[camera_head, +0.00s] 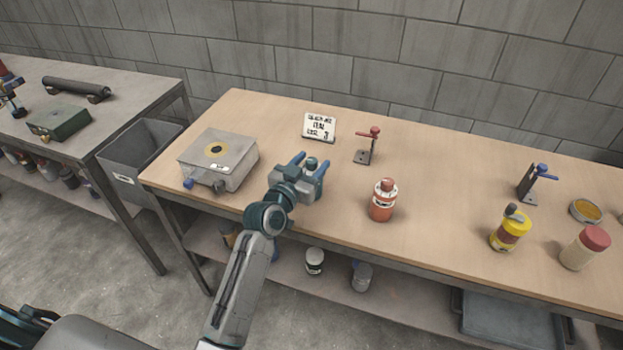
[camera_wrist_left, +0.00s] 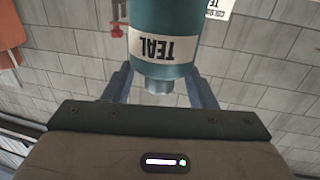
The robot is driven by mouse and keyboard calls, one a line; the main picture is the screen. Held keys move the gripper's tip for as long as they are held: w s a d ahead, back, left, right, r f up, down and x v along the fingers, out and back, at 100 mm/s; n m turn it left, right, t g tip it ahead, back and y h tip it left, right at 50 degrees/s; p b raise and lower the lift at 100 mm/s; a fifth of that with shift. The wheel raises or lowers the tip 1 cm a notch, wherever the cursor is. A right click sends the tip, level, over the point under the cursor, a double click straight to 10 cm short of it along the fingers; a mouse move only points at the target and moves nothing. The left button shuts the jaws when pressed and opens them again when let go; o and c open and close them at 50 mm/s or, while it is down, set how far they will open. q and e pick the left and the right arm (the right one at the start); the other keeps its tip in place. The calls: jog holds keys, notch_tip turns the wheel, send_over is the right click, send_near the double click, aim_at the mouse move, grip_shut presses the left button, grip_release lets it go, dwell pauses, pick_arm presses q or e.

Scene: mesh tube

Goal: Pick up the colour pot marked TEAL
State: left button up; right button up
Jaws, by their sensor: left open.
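The teal pot, with TEAL on its white label, fills the upper middle of the left wrist view (camera_wrist_left: 163,50), where it appears upside down. In the head view only its dark teal top (camera_head: 311,163) shows clearly, at my left gripper. My left gripper (camera_head: 307,168) is open over the wooden table, with one finger on each side of the pot's top end. I cannot tell whether the fingers touch it. The gripper hides the pot's lower part in the head view. My right gripper is not in view.
A grey box (camera_head: 218,160) stands left of the gripper. A white sign card (camera_head: 319,127) and a red-handled stand (camera_head: 367,146) are behind. An orange-red pot (camera_head: 382,200) is to the right, with a yellow pot (camera_head: 510,231) farther along. The table (camera_head: 450,190) between is clear.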

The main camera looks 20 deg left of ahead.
pick_arm(q)
jog(key=x, duration=0.3)
jog(key=shift+s, duration=0.1)
grip_shut()
jog(key=shift+r, duration=0.1)
